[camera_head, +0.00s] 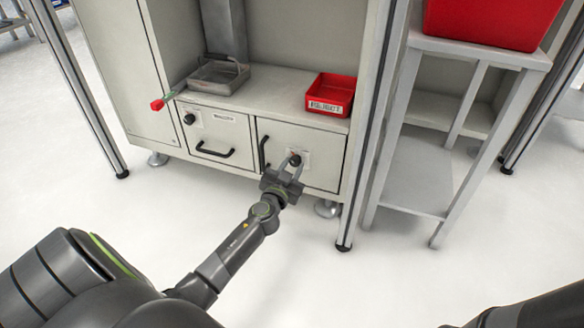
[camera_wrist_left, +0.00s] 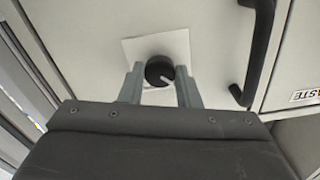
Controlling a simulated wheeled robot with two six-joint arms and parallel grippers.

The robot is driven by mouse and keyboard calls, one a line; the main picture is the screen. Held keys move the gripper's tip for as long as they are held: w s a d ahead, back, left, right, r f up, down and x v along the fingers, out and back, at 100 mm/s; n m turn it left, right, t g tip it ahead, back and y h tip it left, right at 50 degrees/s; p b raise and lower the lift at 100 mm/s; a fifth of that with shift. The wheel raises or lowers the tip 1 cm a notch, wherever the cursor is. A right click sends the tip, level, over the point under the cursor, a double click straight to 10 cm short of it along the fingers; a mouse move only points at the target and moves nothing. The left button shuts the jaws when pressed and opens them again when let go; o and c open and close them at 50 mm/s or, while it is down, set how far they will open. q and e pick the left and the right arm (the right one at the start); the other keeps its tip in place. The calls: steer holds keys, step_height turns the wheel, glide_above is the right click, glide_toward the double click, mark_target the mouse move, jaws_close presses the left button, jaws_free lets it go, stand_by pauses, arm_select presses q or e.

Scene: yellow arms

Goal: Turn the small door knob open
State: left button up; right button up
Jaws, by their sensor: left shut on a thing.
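The small door knob (camera_wrist_left: 159,71) is black and round with a pale pointer line, on a white label plate (camera_wrist_left: 140,48). In the left wrist view my left gripper (camera_wrist_left: 160,82) has one finger on each side of the knob and is shut on it. In the head view the knob (camera_head: 295,159) sits on the right cabinet door (camera_head: 320,144), with my left gripper (camera_head: 289,168) at its front. The door looks shut. Its black handle (camera_head: 264,152) is left of the knob and also shows in the left wrist view (camera_wrist_left: 258,50). My right gripper is out of view.
A red bin (camera_head: 330,95) and metal tray (camera_head: 215,75) stand on the shelf above. A frame post (camera_head: 364,150) stands right of the door. The floor in front is clear.

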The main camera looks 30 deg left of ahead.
arm_select(q)
steer(key=shift+m, duration=0.3)
steer(key=m, duration=1.3)
steer(key=shift+r, duration=0.15)
steer(key=shift+m+p, duration=0.45)
steer(key=shift+m, duration=1.95)
steer(key=o, duration=1)
